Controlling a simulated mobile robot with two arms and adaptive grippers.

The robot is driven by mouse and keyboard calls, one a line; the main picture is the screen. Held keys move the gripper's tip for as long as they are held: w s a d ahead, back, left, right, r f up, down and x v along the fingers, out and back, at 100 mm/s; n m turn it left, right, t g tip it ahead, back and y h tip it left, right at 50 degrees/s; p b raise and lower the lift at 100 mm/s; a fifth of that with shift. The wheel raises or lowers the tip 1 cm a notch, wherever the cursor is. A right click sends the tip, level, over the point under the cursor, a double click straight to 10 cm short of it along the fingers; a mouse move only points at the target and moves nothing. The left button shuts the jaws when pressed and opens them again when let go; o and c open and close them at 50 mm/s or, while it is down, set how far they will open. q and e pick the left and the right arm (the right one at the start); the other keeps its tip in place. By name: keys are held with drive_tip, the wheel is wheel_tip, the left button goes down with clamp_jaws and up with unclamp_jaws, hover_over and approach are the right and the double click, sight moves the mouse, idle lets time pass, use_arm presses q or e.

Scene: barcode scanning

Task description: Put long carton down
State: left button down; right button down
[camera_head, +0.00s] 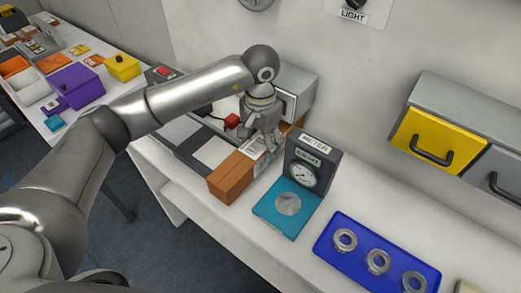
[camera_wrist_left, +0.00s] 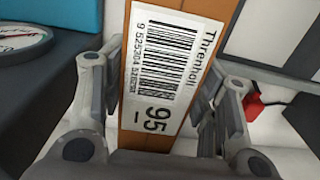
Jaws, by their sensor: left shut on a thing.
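The long carton (camera_head: 232,179) is a brown box with a white barcode label, on or just above the white counter; I cannot tell whether it touches. My left gripper (camera_head: 264,140) is over the carton's far part and shut on it. In the left wrist view the carton (camera_wrist_left: 140,141) runs between the two fingers of the gripper (camera_wrist_left: 155,92), with the barcode label facing the camera. The carton's far end is partly hidden behind the gripper in the head view. My right gripper is not in view.
A meter (camera_head: 312,165) with a teal plate (camera_head: 272,212) stands close right of the carton. A blue tray (camera_head: 335,257) with metal rings lies further right. A grey boxy device (camera_head: 300,91) stands behind the gripper. Yellow (camera_head: 436,140) and grey drawers hang on the wall.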

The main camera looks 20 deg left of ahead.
use_arm(q)
drive_tip(key=shift+s+r, duration=0.1)
drive_tip(key=shift+r, duration=0.3)
drive_tip(key=s+a+b, duration=0.1)
drive_tip(key=s+a, duration=0.1)
drive_tip(key=s, duration=0.3)
drive_tip(key=s+a+b, duration=0.1)
drive_tip(key=s+b, duration=0.1)
drive_tip(key=s, duration=0.3)
drive_tip(key=s+a+b, duration=0.2)
drive_tip(key=s, duration=0.3)
drive_tip(key=shift+s+a, duration=0.25)
drive_tip(key=shift+a, duration=0.1)
drive_tip(key=shift+s+a, duration=0.2)
drive_tip(key=shift+s, duration=0.4)
